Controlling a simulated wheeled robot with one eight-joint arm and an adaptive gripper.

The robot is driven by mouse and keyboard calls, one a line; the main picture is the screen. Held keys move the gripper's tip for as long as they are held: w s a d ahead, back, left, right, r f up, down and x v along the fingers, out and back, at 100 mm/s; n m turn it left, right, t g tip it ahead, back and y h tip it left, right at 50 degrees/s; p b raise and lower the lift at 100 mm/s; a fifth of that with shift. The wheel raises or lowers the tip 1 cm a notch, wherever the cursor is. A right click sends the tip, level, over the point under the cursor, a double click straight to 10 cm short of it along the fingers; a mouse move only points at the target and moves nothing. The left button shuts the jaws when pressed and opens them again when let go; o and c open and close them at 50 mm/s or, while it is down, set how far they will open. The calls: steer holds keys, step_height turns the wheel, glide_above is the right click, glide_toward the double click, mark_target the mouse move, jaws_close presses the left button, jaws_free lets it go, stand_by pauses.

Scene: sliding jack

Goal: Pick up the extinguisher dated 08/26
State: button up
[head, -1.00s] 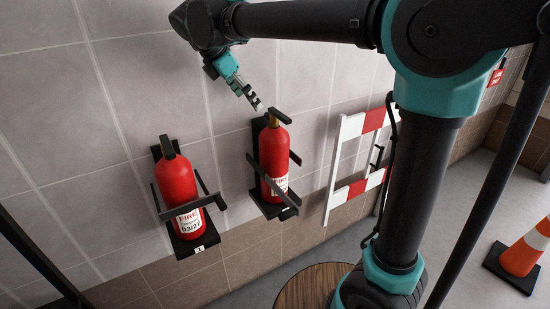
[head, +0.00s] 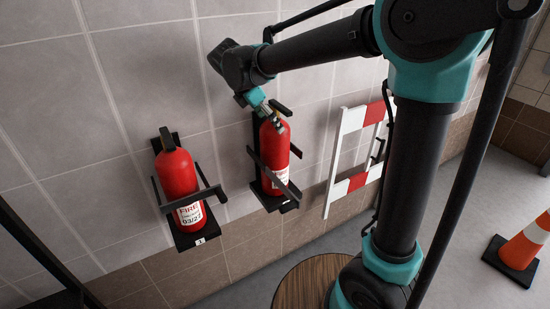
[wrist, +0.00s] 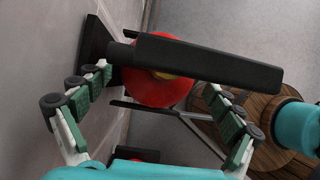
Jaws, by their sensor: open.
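The left red extinguisher (head: 176,175) sits upright in a black wall bracket, its label reading 03/27. The right red extinguisher (head: 273,146) sits in a second bracket; its label (head: 275,178) is partly covered by the bracket arm and I cannot read its date. My gripper (head: 274,118) is open at the top of the right extinguisher, beside its black handle. In the wrist view my spread fingers (wrist: 158,86) lie on either side, with the black handle (wrist: 210,62) and red top (wrist: 155,92) beyond and between them. I cannot tell whether they touch.
The tiled wall (head: 120,80) is close behind both extinguishers. A red-and-white barrier (head: 347,150) stands right of them. A round wooden surface (head: 305,283) is below my arm. An orange cone (head: 525,245) stands on the open floor at far right.

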steer(key=shift+x, duration=1.9)
steer(key=shift+r, duration=0.15)
steer(key=c, duration=1.5)
steer(key=shift+c, duration=0.2)
steer(key=shift+w, duration=0.1)
